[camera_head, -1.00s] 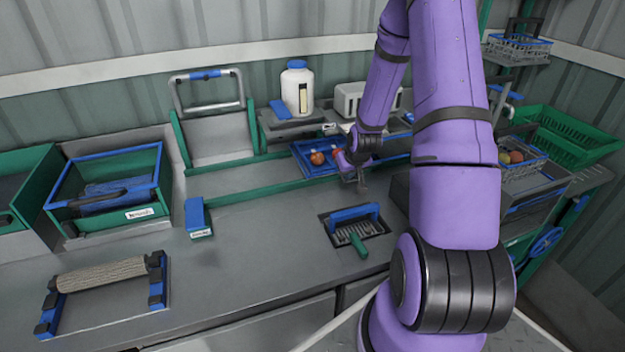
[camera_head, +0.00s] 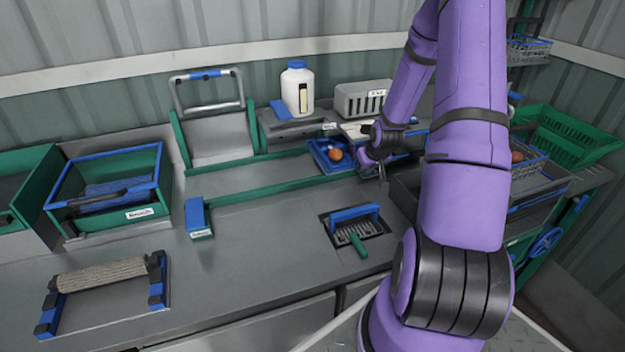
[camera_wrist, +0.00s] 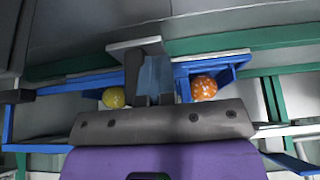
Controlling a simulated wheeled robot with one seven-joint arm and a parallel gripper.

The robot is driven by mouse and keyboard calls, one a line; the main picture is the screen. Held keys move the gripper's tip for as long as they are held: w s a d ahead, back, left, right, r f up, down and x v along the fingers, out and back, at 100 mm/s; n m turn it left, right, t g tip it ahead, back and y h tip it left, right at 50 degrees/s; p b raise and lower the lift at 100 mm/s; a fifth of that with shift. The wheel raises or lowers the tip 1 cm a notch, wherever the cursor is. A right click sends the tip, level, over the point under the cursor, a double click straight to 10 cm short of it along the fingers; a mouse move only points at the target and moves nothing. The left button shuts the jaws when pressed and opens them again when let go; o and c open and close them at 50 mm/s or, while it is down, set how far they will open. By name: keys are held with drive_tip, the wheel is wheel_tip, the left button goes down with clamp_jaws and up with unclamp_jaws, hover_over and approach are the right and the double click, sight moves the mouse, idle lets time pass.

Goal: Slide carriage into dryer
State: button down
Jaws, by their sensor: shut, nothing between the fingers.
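In the wrist view my gripper's fingers (camera_wrist: 150,78) are shut and empty, between a yellow fruit and an orange speckled fruit (camera_wrist: 203,88). The blue carriage frame (camera_wrist: 75,84) shows on both sides of the fingers. Whether the fingers touch the frame I cannot tell. The dryer cannot be clearly identified; my arm hides part of the bench's right side.
A white slotted box (camera_head: 362,99) and a white jar (camera_head: 298,90) stand behind the rails. A blue block (camera_head: 197,218) is at the left rail end. A green crate (camera_head: 565,130) is at right.

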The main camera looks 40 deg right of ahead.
drive_tip(key=shift+s+d, duration=0.25)
drive_tip(key=shift+d, duration=0.6)
drive_tip(key=shift+s+d, duration=0.3)
drive_tip(key=shift+d, duration=0.6)
drive_tip(key=shift+s+d, duration=0.25)
drive_tip(key=shift+d, duration=0.95)
drive_tip(key=shift+s+d, duration=0.15)
drive_tip(key=shift+d, duration=0.2)
drive_tip(key=shift+s+d, duration=0.25)
drive_tip(key=shift+d, duration=0.65)
drive_tip(key=shift+a, duration=0.15)
drive_tip(key=shift+w+a, duration=0.25)
drive_tip(key=shift+a, duration=0.6)
drive_tip(key=s+v, duration=0.1)
drive_tip(key=v, duration=0.7)
drive_tip(key=shift+s+a, duration=0.15)
drive_tip(key=shift+a, duration=0.15)
